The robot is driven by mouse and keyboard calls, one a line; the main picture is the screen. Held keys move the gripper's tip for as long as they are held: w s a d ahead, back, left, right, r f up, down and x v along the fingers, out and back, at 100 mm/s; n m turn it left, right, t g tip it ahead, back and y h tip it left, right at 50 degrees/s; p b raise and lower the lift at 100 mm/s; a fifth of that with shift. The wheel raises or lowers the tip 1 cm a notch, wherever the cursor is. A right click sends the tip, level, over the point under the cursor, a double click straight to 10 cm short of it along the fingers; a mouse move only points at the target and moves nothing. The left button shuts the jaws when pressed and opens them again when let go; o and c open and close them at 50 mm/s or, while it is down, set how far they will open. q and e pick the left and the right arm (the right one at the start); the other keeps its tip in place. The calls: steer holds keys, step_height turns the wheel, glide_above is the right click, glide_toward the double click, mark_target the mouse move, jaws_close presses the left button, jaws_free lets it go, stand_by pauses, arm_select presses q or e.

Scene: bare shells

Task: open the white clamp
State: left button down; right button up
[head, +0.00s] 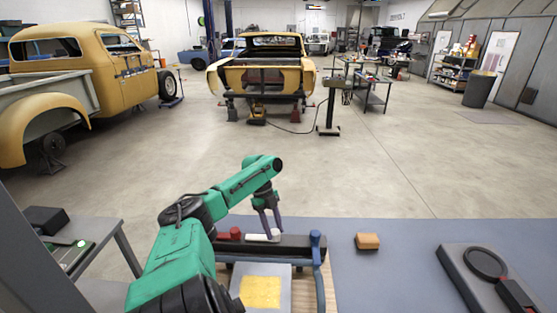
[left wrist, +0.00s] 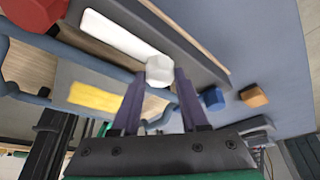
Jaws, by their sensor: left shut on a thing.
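The white clamp (head: 259,238) lies along the dark bar (head: 290,245) of a bench fixture, between a red clamp (head: 235,233) and a blue clamp (head: 315,240). In the left wrist view the white clamp (left wrist: 115,33) is a flat white lever with a rounded knob at its end. My left gripper (head: 272,238) reaches down from above. Its purple fingers are shut on the knob; in the left wrist view the fingertips (left wrist: 160,72) stand on either side of it. The lever looks flat along the bar. My right gripper is out of view.
A grey plate with a yellow square (head: 260,291) sits in front of the bar. An orange-brown block (head: 368,241) lies to the right on the blue-grey tabletop (head: 400,280). A dark device with a ring (head: 485,262) stands farther right. The tabletop between them is clear.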

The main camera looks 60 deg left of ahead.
arm_select(q)
steer(key=shift+c, duration=2.1)
jaws_free()
steer(key=shift+a+r, duration=0.2)
steer(key=shift+r, duration=0.05)
steer(key=v, duration=1.4)
steer(key=shift+p, duration=0.45)
